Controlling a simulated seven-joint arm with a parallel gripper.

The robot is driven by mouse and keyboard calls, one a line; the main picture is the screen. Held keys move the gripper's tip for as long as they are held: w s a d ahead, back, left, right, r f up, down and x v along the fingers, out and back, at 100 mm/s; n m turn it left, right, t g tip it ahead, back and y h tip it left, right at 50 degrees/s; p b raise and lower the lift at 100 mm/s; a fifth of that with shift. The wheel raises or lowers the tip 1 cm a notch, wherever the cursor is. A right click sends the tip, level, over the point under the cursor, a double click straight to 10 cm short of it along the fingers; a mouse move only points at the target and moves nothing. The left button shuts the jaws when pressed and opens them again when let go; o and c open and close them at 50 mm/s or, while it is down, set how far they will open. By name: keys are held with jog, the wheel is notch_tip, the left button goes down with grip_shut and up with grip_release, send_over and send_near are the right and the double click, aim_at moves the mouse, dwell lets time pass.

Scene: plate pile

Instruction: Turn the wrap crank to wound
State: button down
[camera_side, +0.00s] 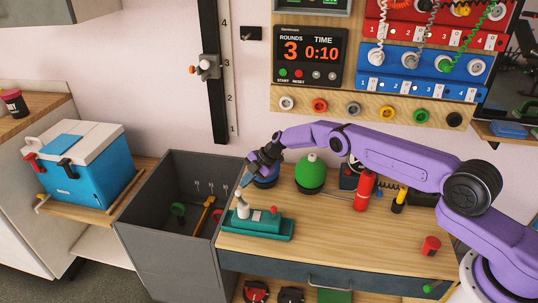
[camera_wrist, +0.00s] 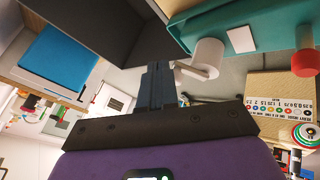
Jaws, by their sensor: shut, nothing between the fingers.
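The wrap winder is a teal block (camera_side: 262,228) at the front left of the wooden worktop. It carries a white upright roll (camera_side: 242,210) at its left and a small red knob at its right. In the wrist view the teal block (camera_wrist: 217,24) is at the upper right, with the white roll (camera_wrist: 207,58) and a pale arm-like piece beside it, which may be the crank. My gripper (camera_side: 242,184) is shut and empty, just above and behind the white roll. In the wrist view its fingers (camera_wrist: 157,68) are together, left of the roll and apart from it.
An open grey bin (camera_side: 140,228) with tools inside stands left of the worktop. The worktop's front right is mostly clear.

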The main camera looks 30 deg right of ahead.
jog(key=v, duration=1.5)
jog(key=shift+d+r, duration=0.15)
jog(key=shift+r, duration=0.1)
jog(key=c, duration=1.7)
grip_release()
jog(key=shift+s+d+r, duration=0.15)
jog(key=shift+s, duration=0.1)
jog(key=o, duration=0.5)
jog(key=shift+s+r, duration=0.1)
jog(key=shift+o, duration=1.3)
jog(key=s+a+m+y, duration=0.1)
jog(key=a+m+y, duration=0.1)
jog(key=a, duration=0.6)
jog(key=s+a+m+t+y, duration=0.1)
jog(key=s+a+m+y, duration=0.1)
jog(key=a, duration=0.6)
jog(key=shift+s+m+y, duration=0.2)
jog(key=shift+m+y, duration=0.3)
jog(key=s+a+m+t, duration=0.1)
jog(key=a+m+t, duration=0.4)
jog(key=a+m, duration=0.2)
jog(key=m+t+h, duration=0.4)
jog(key=m+h, duration=0.7)
jog(key=h, duration=0.2)
send_near(239, 192)
jog(key=x, duration=0.8)
jog(key=shift+w, duration=0.15)
